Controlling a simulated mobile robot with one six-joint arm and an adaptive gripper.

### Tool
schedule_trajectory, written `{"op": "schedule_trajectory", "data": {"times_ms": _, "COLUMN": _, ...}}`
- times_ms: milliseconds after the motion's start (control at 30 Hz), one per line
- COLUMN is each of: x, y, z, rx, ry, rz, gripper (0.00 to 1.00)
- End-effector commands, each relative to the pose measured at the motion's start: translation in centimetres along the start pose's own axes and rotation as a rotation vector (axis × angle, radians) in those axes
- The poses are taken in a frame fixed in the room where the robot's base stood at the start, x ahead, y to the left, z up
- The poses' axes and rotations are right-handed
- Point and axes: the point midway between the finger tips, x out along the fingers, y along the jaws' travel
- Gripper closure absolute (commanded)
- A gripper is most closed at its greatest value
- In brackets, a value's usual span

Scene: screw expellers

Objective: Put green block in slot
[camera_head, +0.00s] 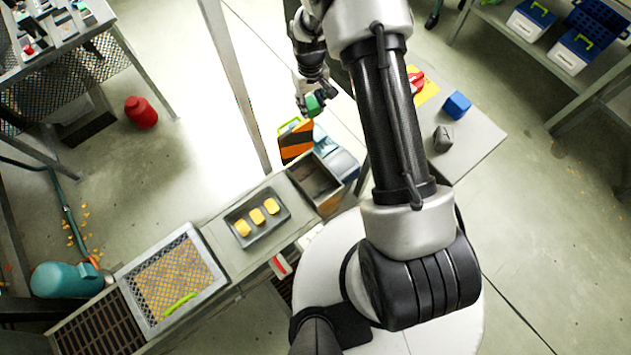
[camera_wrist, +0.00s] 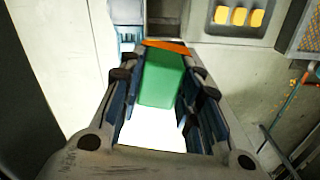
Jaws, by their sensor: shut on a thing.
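The green block (camera_wrist: 161,78) is between the fingers of my gripper (camera_wrist: 158,100) in the wrist view, and the gripper is shut on it. In the head view the green block (camera_head: 315,103) shows at the end of my gripper (camera_head: 310,100), above an orange and black striped part (camera_head: 296,141). In the wrist view an orange edge (camera_wrist: 166,45) shows just beyond the block. The slot cannot be made out clearly in either view. An open-topped compartment (camera_head: 338,186) stands beside the striped part.
A tray (camera_head: 283,213) holds yellow pieces. A mesh-covered bin (camera_head: 207,297) stands at lower left. A table at right (camera_head: 480,143) carries a blue block (camera_head: 457,105) and a grey block (camera_head: 442,138). A red canister (camera_head: 141,112) and a teal tank (camera_head: 60,279) stand on the floor.

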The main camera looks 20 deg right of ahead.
Motion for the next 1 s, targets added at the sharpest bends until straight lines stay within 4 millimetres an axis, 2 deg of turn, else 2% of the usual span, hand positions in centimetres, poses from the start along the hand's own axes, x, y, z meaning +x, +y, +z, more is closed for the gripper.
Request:
{"op": "schedule_trajectory", "data": {"times_ms": 33, "x": 3.3, "y": 0.0, "z": -0.1, "rx": -0.019, "ry": -0.01, "rz": -0.002, "gripper": 0.93}}
{"op": "schedule_trajectory", "data": {"times_ms": 200, "x": 12.7, "y": 0.0, "z": -0.1, "rx": -0.087, "ry": -0.009, "rz": -0.002, "gripper": 0.93}}
{"op": "schedule_trajectory", "data": {"times_ms": 300, "x": 17.9, "y": -0.1, "z": 0.6, "rx": -0.124, "ry": -0.007, "rz": -0.002, "gripper": 0.93}}
{"op": "schedule_trajectory", "data": {"times_ms": 400, "x": 22.1, "y": -0.3, "z": 1.6, "rx": -0.156, "ry": -0.005, "rz": -0.001, "gripper": 0.93}}
{"op": "schedule_trajectory", "data": {"times_ms": 500, "x": 25.2, "y": -0.5, "z": 2.5, "rx": -0.179, "ry": -0.004, "rz": -0.001, "gripper": 0.93}}
{"op": "schedule_trajectory", "data": {"times_ms": 767, "x": 29.4, "y": -0.7, "z": 3.5, "rx": -0.203, "ry": -0.001, "rz": 0.0, "gripper": 0.93}}
{"op": "schedule_trajectory", "data": {"times_ms": 1000, "x": 35.8, "y": -0.7, "z": 3.6, "rx": -0.202, "ry": -0.001, "rz": 0.0, "gripper": 0.93}}
